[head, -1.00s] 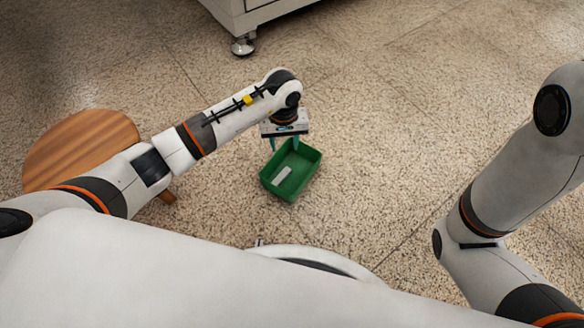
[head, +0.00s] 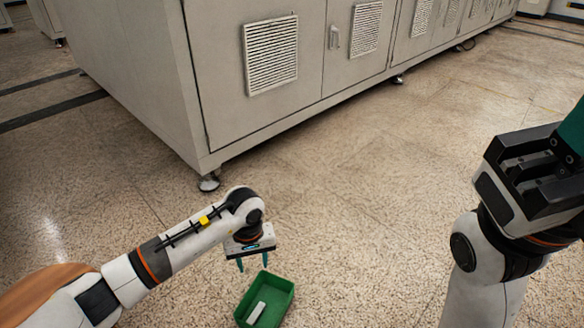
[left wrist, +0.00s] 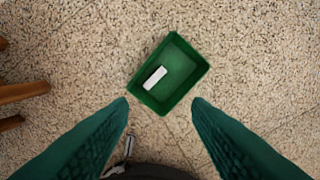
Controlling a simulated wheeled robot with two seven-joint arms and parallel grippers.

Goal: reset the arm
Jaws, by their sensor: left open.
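My left gripper (head: 253,264) is open and empty, pointing down above the near floor. In the left wrist view its two teal fingers (left wrist: 161,104) are spread wide apart, with nothing between them. A green bin (head: 286,291) stands on the floor below, just beyond the fingertips in the left wrist view (left wrist: 196,78). A small white block (head: 256,312) lies inside the bin; it also shows in the left wrist view (left wrist: 155,77). My right gripper (head: 560,165) is at the right edge, raised, its teal finger part cut off by the frame; its opening cannot be told.
A large grey cabinet (head: 300,110) with vents stands on feet at the back. A round wooden stool (head: 40,290) is at the lower left, partly behind my left arm. The speckled floor (head: 390,190) between the cabinet and my right arm is clear.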

